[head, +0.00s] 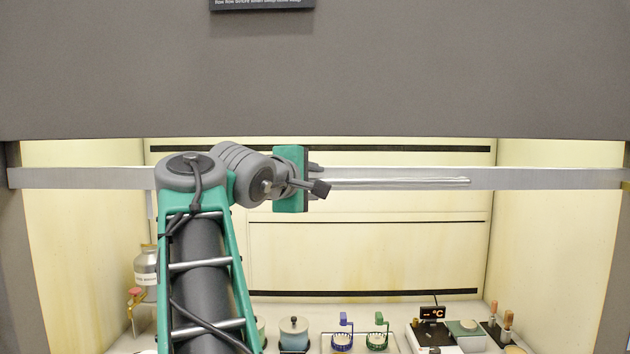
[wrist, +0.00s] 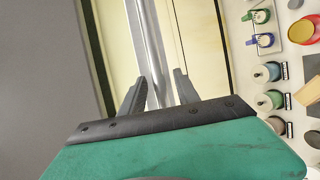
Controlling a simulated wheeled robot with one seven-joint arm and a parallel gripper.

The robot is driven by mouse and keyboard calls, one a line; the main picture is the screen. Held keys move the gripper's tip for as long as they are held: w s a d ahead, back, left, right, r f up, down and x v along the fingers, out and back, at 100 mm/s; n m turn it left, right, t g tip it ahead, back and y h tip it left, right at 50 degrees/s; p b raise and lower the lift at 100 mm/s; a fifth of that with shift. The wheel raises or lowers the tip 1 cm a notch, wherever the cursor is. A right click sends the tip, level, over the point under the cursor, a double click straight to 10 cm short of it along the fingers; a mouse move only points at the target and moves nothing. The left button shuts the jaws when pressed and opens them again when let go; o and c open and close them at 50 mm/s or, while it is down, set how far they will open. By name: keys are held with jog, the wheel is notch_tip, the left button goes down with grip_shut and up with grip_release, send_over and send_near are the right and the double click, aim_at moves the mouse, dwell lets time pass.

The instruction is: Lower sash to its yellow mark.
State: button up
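The sash's grey bottom rail (head: 550,179) spans the hood opening, level, just below the upper front panel. A thin bright handle rod (head: 410,181) runs along it. My gripper (head: 318,180) is at the left part of this rod. In the wrist view my gripper (wrist: 160,80) has its two fingers apart, one on each side of the handle rod (wrist: 150,45). A gap shows beside the rod, and I cannot see a firm grip.
A grey front panel (head: 320,75) hangs above. The space between rail and floor items is free.

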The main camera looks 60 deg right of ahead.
jog(key=shift+d, duration=0.2)
grip_shut()
dwell(0.3)
jog(key=shift+f, duration=0.15)
dwell(0.9)
